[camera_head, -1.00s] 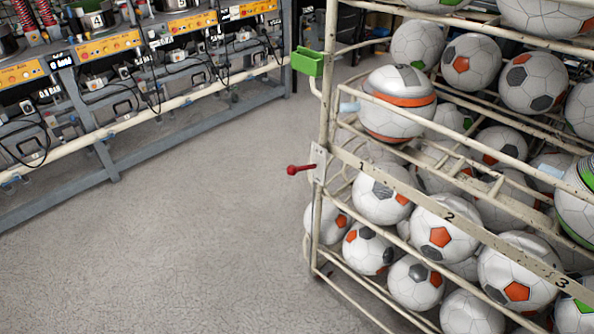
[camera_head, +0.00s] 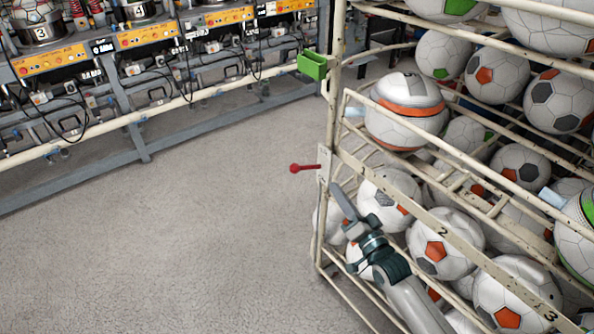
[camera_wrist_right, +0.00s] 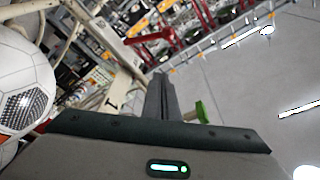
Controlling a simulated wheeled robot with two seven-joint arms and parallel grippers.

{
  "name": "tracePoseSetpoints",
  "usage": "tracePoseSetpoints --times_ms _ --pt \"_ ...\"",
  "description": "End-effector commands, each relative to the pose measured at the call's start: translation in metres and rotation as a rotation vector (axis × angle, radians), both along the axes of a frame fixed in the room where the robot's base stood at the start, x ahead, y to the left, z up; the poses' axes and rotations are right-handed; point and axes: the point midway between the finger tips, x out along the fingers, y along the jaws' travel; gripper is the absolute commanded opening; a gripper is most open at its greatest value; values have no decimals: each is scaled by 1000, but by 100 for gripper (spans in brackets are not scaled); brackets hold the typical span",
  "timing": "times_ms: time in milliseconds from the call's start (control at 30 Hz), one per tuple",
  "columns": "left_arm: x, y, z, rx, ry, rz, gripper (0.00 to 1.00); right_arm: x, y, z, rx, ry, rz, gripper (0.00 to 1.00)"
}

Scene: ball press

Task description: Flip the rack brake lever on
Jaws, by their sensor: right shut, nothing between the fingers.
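The brake lever (camera_head: 303,168) is a short rod with a red knob. It juts out to the left from a plate on the front post of the ball rack (camera_head: 331,120). My right gripper (camera_head: 338,192) is shut and empty. Its tip points up and to the left, a little below and right of the knob, close to the rack post. They look apart, but the depth between them is hard to tell. My left gripper is not in view.
The rack holds several soccer balls (camera_head: 430,240) on its shelves. A green box (camera_head: 312,65) hangs on the post above the lever. A machine bench (camera_head: 140,110) runs along the back left. The grey floor (camera_head: 180,250) left of the rack is clear.

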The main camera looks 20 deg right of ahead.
Motion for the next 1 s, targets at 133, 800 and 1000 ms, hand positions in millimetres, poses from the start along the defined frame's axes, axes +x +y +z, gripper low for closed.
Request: tracePoseSetpoints --times_ms 133,800,1000 --pt "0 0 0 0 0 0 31 1 -1 8 14 -11 4 0" --pt "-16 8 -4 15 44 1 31 27 4 13 9 -11 3 0" --pt "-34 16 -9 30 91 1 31 58 10 19 10 -11 3 0"
